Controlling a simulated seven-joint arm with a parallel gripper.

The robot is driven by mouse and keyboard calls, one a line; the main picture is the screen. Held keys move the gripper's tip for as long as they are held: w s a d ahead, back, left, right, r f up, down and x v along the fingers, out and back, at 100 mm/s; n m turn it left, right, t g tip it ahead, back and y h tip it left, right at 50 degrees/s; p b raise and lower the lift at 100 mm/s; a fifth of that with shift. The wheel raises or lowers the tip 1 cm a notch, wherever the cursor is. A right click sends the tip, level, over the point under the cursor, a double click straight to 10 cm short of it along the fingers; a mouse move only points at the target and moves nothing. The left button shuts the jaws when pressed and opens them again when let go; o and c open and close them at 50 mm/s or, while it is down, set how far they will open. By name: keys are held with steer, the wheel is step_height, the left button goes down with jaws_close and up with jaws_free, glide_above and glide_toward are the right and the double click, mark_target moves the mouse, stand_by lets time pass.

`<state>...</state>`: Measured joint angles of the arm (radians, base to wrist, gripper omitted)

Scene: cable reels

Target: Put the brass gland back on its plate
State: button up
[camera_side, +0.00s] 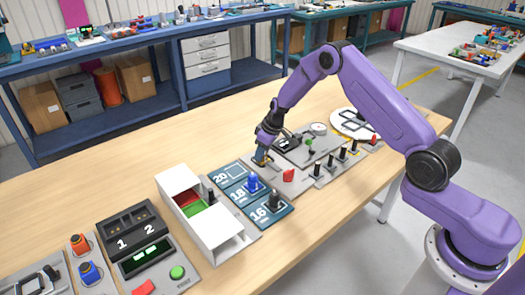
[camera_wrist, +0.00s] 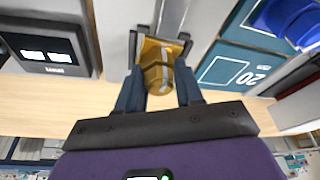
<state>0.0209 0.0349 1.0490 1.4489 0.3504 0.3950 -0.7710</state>
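The brass gland (camera_wrist: 158,78) is a gold, faceted piece with a squarish end, between the fingers of my gripper (camera_wrist: 160,74) in the wrist view. The fingers appear shut on its sides. Dark bracket-like arms flank its far end; I cannot tell whether they touch it. In the side view my gripper (camera_side: 262,157) is low over the grey board just beyond the blue plates, with a bit of the gland (camera_side: 260,160) showing. The blue plate marked 20 (camera_side: 225,177) has an empty white outline; it also shows in the wrist view (camera_wrist: 222,70), right of the gland.
Plates 18 (camera_side: 238,196) and 16 (camera_side: 262,220) hold a blue gland (camera_side: 252,184) and a black gland (camera_side: 275,201). A red piece (camera_side: 289,175) sits close to my gripper. A white box (camera_side: 222,232) stands left of the plates.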

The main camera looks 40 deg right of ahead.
jaws_close()
steer(key=shift+r, duration=3.8)
steer(key=shift+n, duration=0.7)
steer(key=a+f, duration=0.1)
steer(key=a, duration=0.2)
steer(key=w+a, duration=0.1)
steer(key=a, duration=0.2)
steer(key=w+a+f, duration=0.1)
steer(key=a, duration=0.3)
steer(key=shift+a+f, duration=0.1)
steer(key=shift+f, duration=0.25)
steer(key=shift+a+f, duration=0.15)
steer(key=shift+f, duration=2.1)
